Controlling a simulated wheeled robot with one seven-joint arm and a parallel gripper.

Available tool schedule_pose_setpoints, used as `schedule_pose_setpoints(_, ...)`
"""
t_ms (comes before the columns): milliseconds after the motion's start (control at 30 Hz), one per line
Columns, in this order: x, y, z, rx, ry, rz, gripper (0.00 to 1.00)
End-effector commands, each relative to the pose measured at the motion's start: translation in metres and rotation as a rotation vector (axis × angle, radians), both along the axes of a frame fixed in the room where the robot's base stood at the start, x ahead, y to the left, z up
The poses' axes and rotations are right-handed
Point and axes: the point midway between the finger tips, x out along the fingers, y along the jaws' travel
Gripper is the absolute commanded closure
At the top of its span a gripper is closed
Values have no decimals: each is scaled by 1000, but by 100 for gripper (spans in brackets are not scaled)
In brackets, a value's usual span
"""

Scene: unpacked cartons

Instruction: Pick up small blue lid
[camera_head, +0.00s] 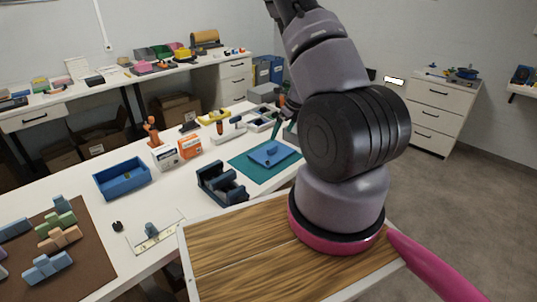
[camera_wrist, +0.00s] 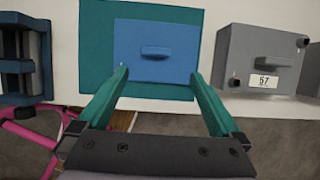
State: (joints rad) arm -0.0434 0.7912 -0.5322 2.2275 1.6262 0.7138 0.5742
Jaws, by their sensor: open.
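The small blue lid (camera_head: 271,155) is a flat blue rectangle with a raised handle bar on top. It lies on the teal mat (camera_head: 243,165) on the white table. My gripper (camera_wrist: 158,75) is open and empty. Its two green fingers are spread to about the lid's width, with their tips over its near corners; the height gap is unclear. In the head view my arm hides most of the gripper.
A dark blue vise (camera_head: 222,186) stands left of the mat; it also shows in the wrist view (camera_wrist: 20,65). A grey box with a handle and label (camera_wrist: 262,62) is to the right there. Small cartons (camera_head: 190,146) and a blue tray (camera_head: 123,180) stand further left.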

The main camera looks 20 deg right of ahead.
Motion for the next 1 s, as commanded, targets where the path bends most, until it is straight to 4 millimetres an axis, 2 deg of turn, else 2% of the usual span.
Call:
schedule_pose_setpoints(200, 12, 6, -32, 1, 2, 4, 0)
schedule_pose_setpoints(433, 19, 11, -48, 2, 2, 5, 0)
schedule_pose_setpoints(700, 34, 21, -81, 1, 0, 6, 0)
schedule_pose_setpoints(1000, 36, 22, -86, 1, -1, 6, 0)
